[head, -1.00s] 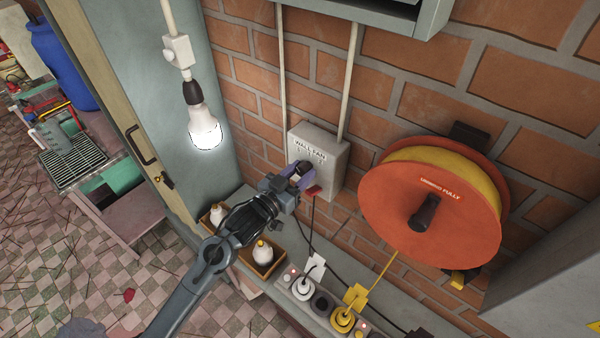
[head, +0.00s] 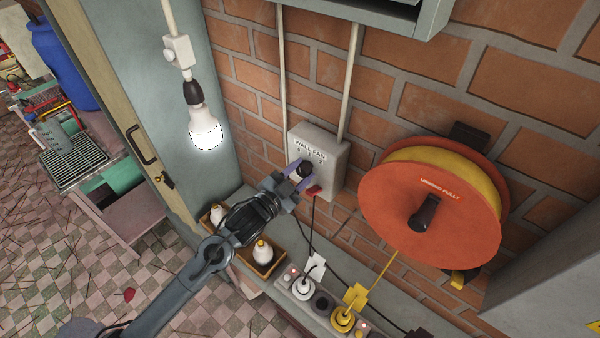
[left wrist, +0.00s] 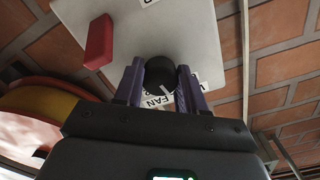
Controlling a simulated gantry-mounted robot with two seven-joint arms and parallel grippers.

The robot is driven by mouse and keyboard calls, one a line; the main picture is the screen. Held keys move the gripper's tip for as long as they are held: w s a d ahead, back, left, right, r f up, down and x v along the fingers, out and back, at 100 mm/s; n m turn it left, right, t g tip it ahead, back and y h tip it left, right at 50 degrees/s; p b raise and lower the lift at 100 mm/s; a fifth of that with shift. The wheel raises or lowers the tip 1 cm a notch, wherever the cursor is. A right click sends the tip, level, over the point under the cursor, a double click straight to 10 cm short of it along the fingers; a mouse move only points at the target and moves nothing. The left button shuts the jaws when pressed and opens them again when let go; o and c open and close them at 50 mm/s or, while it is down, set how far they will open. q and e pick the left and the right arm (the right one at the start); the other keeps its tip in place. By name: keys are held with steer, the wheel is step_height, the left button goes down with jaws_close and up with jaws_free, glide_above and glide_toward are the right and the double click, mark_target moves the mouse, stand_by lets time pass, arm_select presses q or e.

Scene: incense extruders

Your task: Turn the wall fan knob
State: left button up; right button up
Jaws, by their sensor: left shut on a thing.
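The wall fan box (head: 326,150) is a white box on the brick wall, marked "WALL FAN". Its dark round knob (head: 306,170) shows on the front, and in the left wrist view the black knob (left wrist: 160,73) sits between the two purple fingers. My left gripper (head: 298,174) is at the box front, shut on the knob; it also shows in the left wrist view (left wrist: 160,82). A red part (head: 314,191) sticks out at the box's lower edge, beside the gripper; it is the red block (left wrist: 99,42) in the left wrist view. My right gripper is not in view.
A large orange reel (head: 425,205) with yellow cable is on the wall to the right. A lit bulb (head: 204,128) hangs at the left.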

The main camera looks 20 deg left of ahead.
arm_select(q)
steer(key=shift+m, duration=1)
steer(key=o, duration=1.1)
